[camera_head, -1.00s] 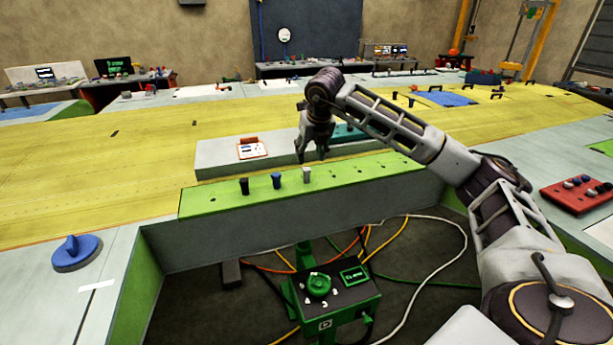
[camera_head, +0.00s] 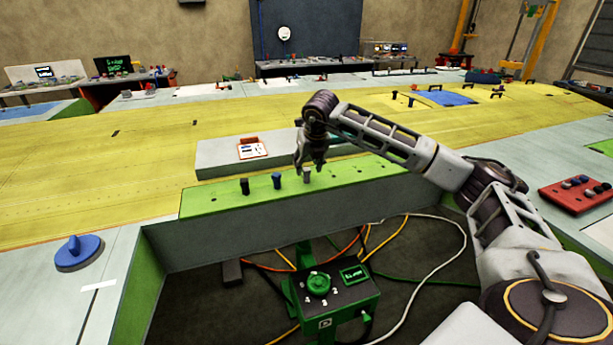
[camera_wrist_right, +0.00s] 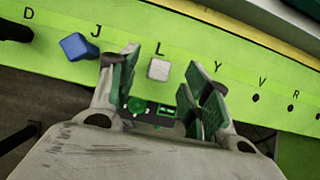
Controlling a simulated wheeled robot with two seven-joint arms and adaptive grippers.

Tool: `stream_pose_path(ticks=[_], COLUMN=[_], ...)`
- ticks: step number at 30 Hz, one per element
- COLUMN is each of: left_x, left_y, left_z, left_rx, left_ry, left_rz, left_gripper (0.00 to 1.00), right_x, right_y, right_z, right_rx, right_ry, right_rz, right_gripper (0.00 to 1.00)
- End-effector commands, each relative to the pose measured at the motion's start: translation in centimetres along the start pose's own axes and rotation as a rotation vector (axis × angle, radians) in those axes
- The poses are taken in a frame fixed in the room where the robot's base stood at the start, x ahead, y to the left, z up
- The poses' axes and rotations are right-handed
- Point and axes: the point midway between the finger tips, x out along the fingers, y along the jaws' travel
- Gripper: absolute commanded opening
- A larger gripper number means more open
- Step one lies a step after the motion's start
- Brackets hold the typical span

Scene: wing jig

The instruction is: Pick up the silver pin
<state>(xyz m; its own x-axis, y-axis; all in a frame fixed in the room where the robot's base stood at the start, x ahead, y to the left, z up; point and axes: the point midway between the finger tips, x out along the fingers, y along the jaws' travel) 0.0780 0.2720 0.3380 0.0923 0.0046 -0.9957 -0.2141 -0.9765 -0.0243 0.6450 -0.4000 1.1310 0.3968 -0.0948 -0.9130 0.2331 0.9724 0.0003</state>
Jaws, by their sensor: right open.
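The silver pin (camera_head: 306,174) stands upright in the green strip (camera_head: 225,205), to the right of the blue pin (camera_head: 277,180) and the black pin (camera_head: 245,186). In the right wrist view the silver pin (camera_wrist_right: 159,69) shows its square top beside the letter L, between and just beyond the fingertips. My right gripper (camera_head: 309,169) is open and empty, right at the silver pin and a little above the strip; its fingers (camera_wrist_right: 158,72) stand apart on either side of the pin without visible contact. My left gripper is not in view.
Empty holes run along the strip to the right, by letters Y, V and R (camera_wrist_right: 294,107). A grey block with a white-and-orange device (camera_head: 251,149) lies behind the strip. A green control box (camera_head: 335,300) stands below in the open gap. A blue knob (camera_head: 78,252) sits at left.

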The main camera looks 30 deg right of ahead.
Motion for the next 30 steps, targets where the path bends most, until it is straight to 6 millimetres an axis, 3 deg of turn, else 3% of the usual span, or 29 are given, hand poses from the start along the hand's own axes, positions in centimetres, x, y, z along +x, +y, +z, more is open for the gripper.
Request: stream_pose_path(ticks=[12,26,30], left_x=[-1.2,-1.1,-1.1], left_y=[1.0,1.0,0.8], left_z=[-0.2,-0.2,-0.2], left_rx=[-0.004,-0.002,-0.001], left_ry=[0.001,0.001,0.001], left_rz=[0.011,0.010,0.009], left_gripper=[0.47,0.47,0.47], right_x=[3.9,4.0,4.0], right_y=[0.1,0.1,0.1], right_z=[-0.3,-0.3,-0.3], right_rx=[0.001,0.000,0.000], right_ry=[0.001,0.000,0.000], right_rz=[0.000,0.000,0.000], right_gripper=[0.48,0.48,0.34])
